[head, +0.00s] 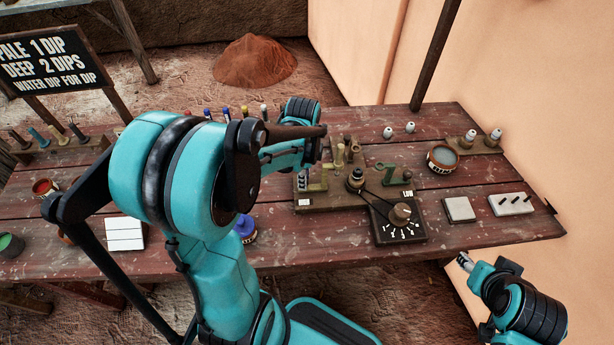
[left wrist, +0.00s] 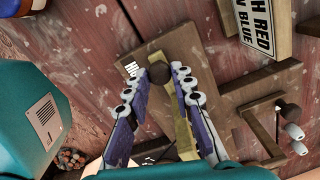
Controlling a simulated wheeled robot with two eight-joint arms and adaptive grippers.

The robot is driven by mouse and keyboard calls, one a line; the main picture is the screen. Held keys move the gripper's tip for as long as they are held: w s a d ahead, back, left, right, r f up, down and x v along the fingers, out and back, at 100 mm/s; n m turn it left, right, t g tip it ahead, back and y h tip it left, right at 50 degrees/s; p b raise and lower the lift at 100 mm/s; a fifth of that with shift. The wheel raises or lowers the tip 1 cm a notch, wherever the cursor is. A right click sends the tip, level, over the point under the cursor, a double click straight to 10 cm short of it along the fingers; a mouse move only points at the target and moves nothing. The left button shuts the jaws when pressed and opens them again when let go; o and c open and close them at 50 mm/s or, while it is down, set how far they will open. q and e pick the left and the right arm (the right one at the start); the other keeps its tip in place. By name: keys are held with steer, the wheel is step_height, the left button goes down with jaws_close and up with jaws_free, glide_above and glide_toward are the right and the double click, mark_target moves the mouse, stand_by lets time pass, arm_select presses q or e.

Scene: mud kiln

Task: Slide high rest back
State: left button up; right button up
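A wooden fixture board (head: 330,203) with olive-yellow rests and posts lies on the table in the head view.
A bowl (head: 442,158) sits behind. A white tile (head: 125,233) lies left. A red-and-blue label sign (left wrist: 264,25) shows in the wrist view.

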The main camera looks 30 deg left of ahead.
arm_select(q)
steer(key=o, duration=0.4)
steer(key=shift+s+a, duration=0.15)
steer(key=shift+a, duration=0.1)
steer(key=shift+d+r, duration=0.1)
step_height(320, 180, up, 12)
steer(key=shift+f, duration=0.1)
stand_by(0.4)
steer(key=s+d+n+t, duration=0.2)
steer(key=d+n, duration=0.1)
steer(key=n, duration=0.1)
steer(key=s+d+f+n+t, duration=0.1)
steer(key=s+d+n+t, duration=0.1)
steer(key=d+n, duration=0.2)
steer(key=s+d+n+t, duration=0.2)
steer(key=d+n+t, duration=0.1)
steer(key=n, duration=0.2)
steer(key=shift+s+d+f+n, duration=0.15)
steer(key=shift+s+n, duration=0.05)
steer(key=shift+n, duration=0.2)
